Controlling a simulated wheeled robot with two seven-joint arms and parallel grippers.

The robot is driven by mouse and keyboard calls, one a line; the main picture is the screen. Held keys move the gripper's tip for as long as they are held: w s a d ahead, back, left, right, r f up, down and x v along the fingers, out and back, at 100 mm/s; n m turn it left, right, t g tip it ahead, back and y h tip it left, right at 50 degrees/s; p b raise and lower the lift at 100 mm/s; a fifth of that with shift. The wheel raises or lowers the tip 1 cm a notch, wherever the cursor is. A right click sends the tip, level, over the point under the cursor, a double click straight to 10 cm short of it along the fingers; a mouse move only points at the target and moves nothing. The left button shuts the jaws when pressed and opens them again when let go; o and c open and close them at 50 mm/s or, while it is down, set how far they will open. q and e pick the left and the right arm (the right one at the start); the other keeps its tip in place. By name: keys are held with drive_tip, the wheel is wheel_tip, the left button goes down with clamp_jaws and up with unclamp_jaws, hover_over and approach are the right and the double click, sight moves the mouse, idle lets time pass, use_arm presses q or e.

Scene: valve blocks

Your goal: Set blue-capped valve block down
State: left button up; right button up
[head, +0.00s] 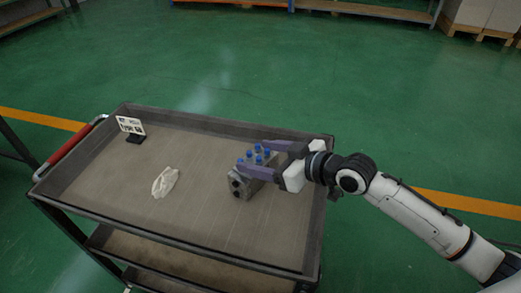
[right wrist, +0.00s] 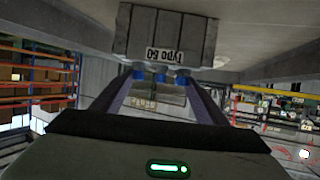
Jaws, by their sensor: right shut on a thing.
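The blue-capped valve block (head: 244,187) is a grey block with several blue caps on top and dark round ports on its near face. It is upright over the right part of the cart's top tray; I cannot tell whether its underside touches the tray floor. My right gripper (head: 253,155) comes in from the right and is shut on the block, its purple fingers on either side of it near the caps. In the right wrist view the block (right wrist: 165,35) shows a light label, with its caps between the fingers (right wrist: 160,95). My left gripper is not in view.
The grey cart tray (head: 215,225) has raised rims and a red handle (head: 70,155) at left. A crumpled white item (head: 165,182) lies left of centre. A small sign on a black base (head: 133,128) stands in the far left corner. The tray between is clear.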

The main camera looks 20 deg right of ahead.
drive_tip(key=shift+w+r, duration=0.15)
drive_tip(key=shift+r, duration=0.2)
drive_tip(key=o, duration=2.1)
drive_tip(key=shift+f, duration=0.35)
drive_tip(key=shift+s+r, duration=0.15)
drive_tip(key=shift+s, duration=0.05)
drive_tip(key=v, duration=1.2)
drive_tip(key=shift+p, duration=0.3)
